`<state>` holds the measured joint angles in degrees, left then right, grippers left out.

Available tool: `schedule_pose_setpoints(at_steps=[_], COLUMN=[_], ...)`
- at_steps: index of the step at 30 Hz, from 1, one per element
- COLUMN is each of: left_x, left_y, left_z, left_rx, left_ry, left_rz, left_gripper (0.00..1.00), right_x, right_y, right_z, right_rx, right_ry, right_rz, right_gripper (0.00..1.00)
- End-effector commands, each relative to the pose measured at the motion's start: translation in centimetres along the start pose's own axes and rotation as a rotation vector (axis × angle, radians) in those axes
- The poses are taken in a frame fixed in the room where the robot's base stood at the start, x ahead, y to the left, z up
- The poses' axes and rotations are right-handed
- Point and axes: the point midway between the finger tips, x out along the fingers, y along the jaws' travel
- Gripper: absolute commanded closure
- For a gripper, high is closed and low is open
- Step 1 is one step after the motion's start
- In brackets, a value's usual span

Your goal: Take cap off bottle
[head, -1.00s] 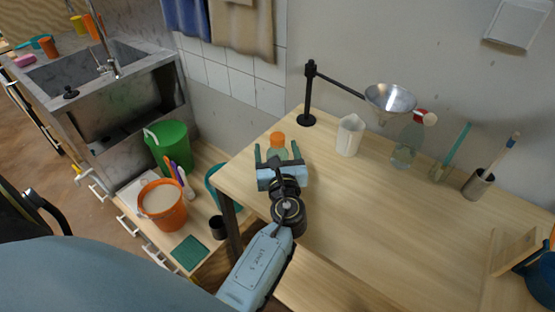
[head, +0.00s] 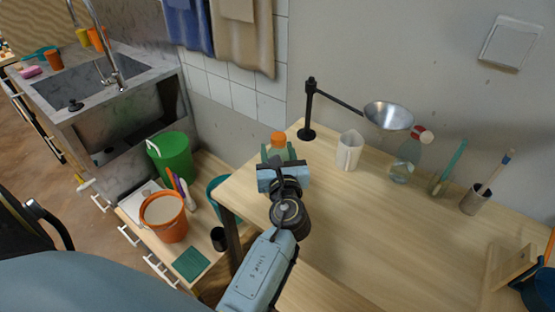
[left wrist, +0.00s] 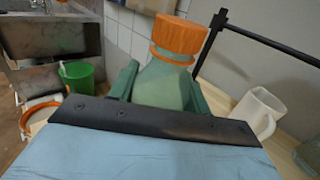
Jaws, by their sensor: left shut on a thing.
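The bottle (head: 278,151) stands at the table's back left corner, with a pale green body and an orange cap (head: 278,138) on top. In the left wrist view the cap (left wrist: 178,36) sits on the neck above an orange ring, and the bottle's body (left wrist: 160,88) shows below. My left gripper (head: 278,156) is shut on the bottle's body below the cap, one green finger on each side. The lower part of the bottle is hidden behind the gripper. My right gripper is not in view.
A black stand with a metal funnel bowl (head: 388,116) is behind. A white pitcher (head: 349,150), a spray bottle (head: 404,162) and a brush cup (head: 475,197) stand to the right. The table (head: 375,230) is clear in the middle. Buckets sit on a low shelf at left.

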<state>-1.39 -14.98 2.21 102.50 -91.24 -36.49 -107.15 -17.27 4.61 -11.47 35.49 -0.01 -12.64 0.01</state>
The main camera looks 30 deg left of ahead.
Motion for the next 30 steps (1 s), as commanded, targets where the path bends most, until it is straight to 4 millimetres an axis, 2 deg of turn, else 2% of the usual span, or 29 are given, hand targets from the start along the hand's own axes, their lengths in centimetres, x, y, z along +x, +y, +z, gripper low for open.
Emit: schedule_pose_setpoints(at_steps=[1, 6, 11, 18, 19, 27, 30], left_x=[0.0, 0.0, 0.0, 0.0, 0.0, 0.0, 0.0], left_y=[0.0, 0.0, 0.0, 0.0, 0.0, 0.0, 0.0], left_z=[1.6, 4.2, 5.1, 5.1, 5.1, 5.1, 5.1], left_rx=[-0.005, -0.003, -0.001, -0.001, -0.001, 0.0, 0.0], left_ry=[-0.001, -0.001, 0.0, 0.0, 0.0, 0.0, 0.0], left_rz=[0.001, 0.001, 0.001, 0.001, 0.001, 0.0, 0.0], left_gripper=[0.78, 0.78, 0.78, 0.78, 0.55, 0.91, 0.94], right_x=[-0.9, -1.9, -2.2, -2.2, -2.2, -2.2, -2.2], right_y=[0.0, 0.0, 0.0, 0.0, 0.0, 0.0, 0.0], right_z=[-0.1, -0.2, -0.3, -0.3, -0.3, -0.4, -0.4], right_rx=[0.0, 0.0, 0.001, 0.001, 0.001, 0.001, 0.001], right_ry=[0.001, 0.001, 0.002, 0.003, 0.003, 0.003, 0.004], right_rz=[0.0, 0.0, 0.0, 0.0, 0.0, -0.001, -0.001], right_gripper=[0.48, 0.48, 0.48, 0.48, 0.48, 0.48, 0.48])
